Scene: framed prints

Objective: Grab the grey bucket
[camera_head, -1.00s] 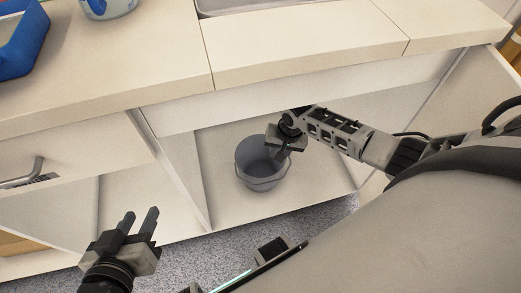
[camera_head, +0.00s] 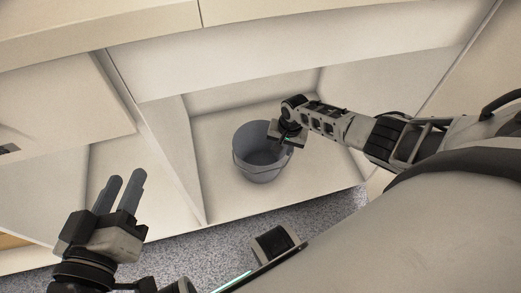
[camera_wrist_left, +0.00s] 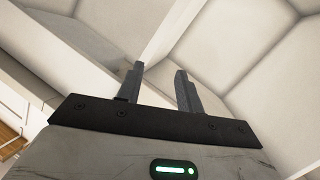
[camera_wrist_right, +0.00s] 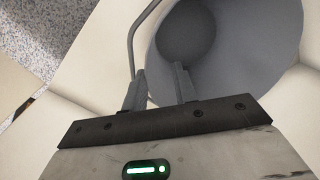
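The grey bucket (camera_head: 252,160) stands upright on the floor of the open cabinet compartment in the head view. Its thin wire handle hangs down on the near side. My right gripper (camera_head: 284,150) is at the bucket's right rim, its fingertips partly hidden in the head view. In the right wrist view the bucket (camera_wrist_right: 235,60) fills the upper right. There the right gripper (camera_wrist_right: 160,72) has its fingers apart, with the rim edge between them and the handle beside the left finger. My left gripper (camera_head: 127,177) is open and empty at the lower left, away from the bucket.
The cabinet's upright divider (camera_head: 165,140) stands left of the bucket, and the front panel (camera_head: 290,55) spans above the opening. Another open compartment (camera_head: 125,160) lies to the left. Speckled grey floor (camera_head: 215,245) shows in front of the cabinet. The compartment floor around the bucket is clear.

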